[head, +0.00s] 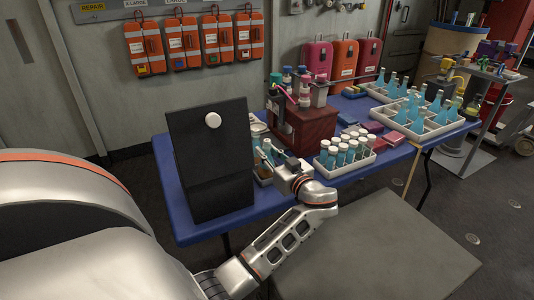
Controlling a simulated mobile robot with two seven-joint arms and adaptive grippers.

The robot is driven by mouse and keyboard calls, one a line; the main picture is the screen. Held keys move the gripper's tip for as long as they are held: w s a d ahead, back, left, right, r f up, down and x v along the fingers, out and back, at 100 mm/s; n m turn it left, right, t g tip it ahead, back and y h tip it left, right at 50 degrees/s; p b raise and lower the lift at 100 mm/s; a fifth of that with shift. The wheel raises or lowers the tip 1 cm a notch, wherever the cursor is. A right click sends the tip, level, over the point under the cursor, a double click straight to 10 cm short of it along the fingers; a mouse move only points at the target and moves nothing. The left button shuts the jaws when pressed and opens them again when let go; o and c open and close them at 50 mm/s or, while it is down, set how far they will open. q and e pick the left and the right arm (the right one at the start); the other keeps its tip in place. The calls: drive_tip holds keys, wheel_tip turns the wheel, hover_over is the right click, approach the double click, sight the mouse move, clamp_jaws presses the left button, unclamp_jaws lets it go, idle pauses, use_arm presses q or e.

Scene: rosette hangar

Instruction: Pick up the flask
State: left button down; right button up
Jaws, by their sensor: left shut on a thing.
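My left gripper (270,157) reaches over the blue table between the black panel and the dark red box. It is shut on a small glass thing, which I take to be the flask; the fingers and wrist hide most of it. A small light tray (263,181) with glassware is partly hidden beside and under the gripper. Conical flasks with blue liquid (415,119) stand in a white divided tray (440,134) at the right, with more in a second tray behind. My right gripper is not in view.
A tall black panel (210,165) stands close left of the gripper. A dark red box (303,128) is just behind it. A white rack of capped bottles (345,150) stands to its right on the blue table (395,160). Orange and pink cases line the wall side.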

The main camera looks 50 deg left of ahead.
use_arm(q)
wheel_tip(320, 180, up, 9)
drive_tip(key=shift+f+p, duration=0.1)
drive_tip(key=shift+p, duration=0.55)
wheel_tip(320, 180, up, 21)
drive_tip(key=p, duration=0.4)
drive_tip(key=shift+p, duration=0.4)
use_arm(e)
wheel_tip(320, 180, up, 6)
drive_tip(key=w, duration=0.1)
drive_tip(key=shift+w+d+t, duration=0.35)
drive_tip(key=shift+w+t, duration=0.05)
use_arm(q)
drive_tip(key=shift+f, duration=0.1)
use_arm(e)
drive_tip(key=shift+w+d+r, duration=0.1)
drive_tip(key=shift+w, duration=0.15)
